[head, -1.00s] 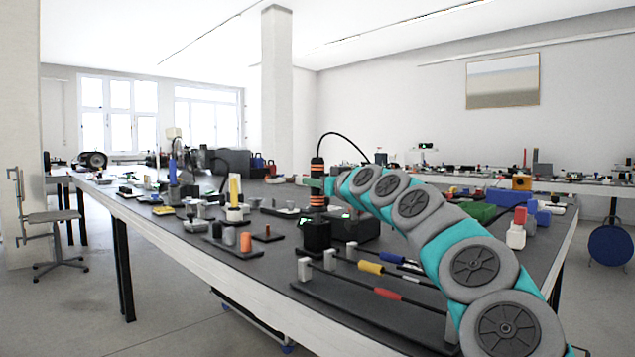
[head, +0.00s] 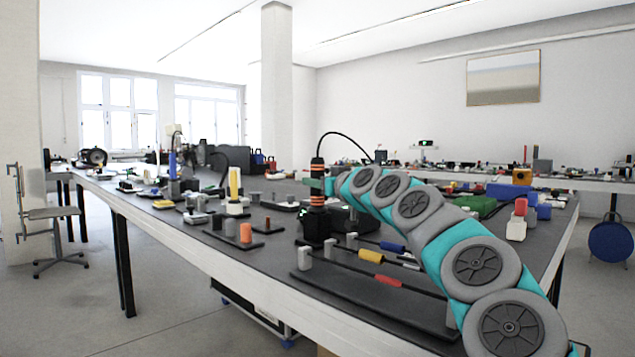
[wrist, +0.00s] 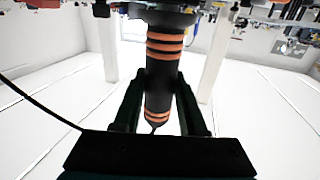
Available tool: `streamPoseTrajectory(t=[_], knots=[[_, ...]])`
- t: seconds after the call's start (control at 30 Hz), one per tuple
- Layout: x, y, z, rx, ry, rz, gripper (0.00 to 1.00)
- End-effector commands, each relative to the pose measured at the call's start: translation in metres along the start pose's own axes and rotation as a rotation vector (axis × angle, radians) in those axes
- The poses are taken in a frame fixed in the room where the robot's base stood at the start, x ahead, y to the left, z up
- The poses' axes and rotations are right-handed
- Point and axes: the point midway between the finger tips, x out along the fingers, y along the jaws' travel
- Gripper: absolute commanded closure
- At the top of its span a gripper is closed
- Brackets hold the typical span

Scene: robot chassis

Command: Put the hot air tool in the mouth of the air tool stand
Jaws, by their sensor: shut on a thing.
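The hot air tool (head: 317,185) is a black upright cylinder with orange bands and a dark cable arching from its top. My gripper (head: 328,186) is shut on its side, above the dark table. In the wrist view my gripper (wrist: 163,100) has a dark finger on each side of the hot air tool (wrist: 164,60). A black block (head: 317,229), which looks like the air tool stand, is on the table below the tool. The tool's lower end overlaps its top in the head view. I cannot tell whether they touch, and the mouth is not visible.
A dark rail with posts and coloured handles (head: 370,255) lies near the table's front edge. A holder with an orange cylinder (head: 246,233) stands to the left. Many small items crowd the table (head: 205,262). Open floor (head: 185,315) lies in front at left.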

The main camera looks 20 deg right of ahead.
Motion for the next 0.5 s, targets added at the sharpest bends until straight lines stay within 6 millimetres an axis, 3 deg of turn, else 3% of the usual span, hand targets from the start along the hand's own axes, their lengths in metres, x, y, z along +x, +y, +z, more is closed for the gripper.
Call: streamPoseTrajectory(t=[0.47, 0.5], knots=[[0.0003, 0.0005, 0.0071, 0.002, -0.001, 0.000, 1.00], [0.0004, 0.0006, 0.0075, 0.002, -0.001, 0.000, 0.56]])
